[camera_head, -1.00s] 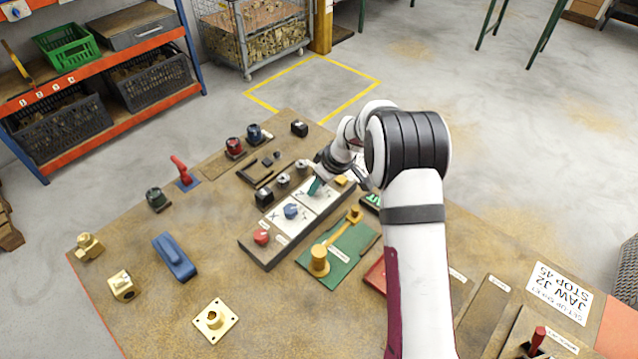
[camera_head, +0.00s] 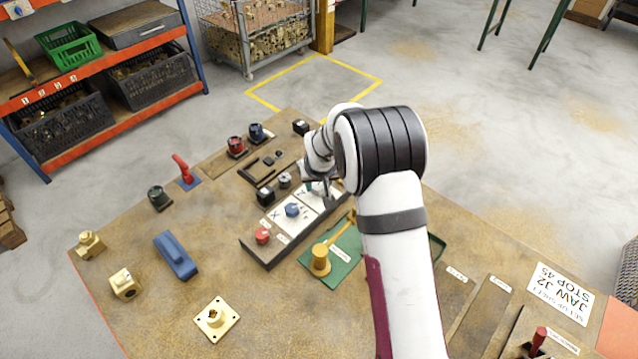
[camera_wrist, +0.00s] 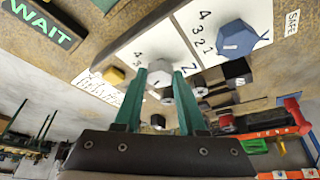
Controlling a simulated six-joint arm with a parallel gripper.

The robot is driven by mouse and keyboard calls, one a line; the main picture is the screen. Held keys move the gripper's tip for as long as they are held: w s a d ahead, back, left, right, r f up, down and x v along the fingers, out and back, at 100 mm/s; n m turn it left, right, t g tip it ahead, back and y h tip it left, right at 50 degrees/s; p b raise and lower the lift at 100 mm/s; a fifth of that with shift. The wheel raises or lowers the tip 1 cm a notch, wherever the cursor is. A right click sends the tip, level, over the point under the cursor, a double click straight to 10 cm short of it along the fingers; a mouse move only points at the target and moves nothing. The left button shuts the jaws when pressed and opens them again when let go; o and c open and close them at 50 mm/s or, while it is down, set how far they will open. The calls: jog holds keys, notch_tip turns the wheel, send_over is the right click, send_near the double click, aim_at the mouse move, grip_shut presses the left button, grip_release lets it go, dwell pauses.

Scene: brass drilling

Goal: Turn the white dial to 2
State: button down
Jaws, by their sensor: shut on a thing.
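The white dial (camera_wrist: 158,74) sits on a white panel plate (camera_wrist: 135,45) printed with 2, 3, 4 and a Z. My gripper (camera_wrist: 160,76), with green fingers, is shut on the white dial, one finger on each side. The dial's pointer is hidden, so I cannot tell which number it faces. In the head view my gripper (camera_head: 311,187) is over the far part of the panel, and the wrist and fingers cover the white dial there.
A blue dial (camera_wrist: 237,39) sits on the neighbouring plate; it also shows in the head view (camera_head: 292,210). A brass lever (camera_head: 321,259) on a green plate stands close by. Black blocks and grey knobs stand behind.

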jog(key=shift+a+m+h, duration=0.15)
jog(key=shift+m+h, duration=0.65)
jog(key=shift+m, duration=1)
jog(key=shift+c, duration=2.4)
grip_release()
jog(key=v, duration=1.5)
jog(key=shift+r, duration=0.45)
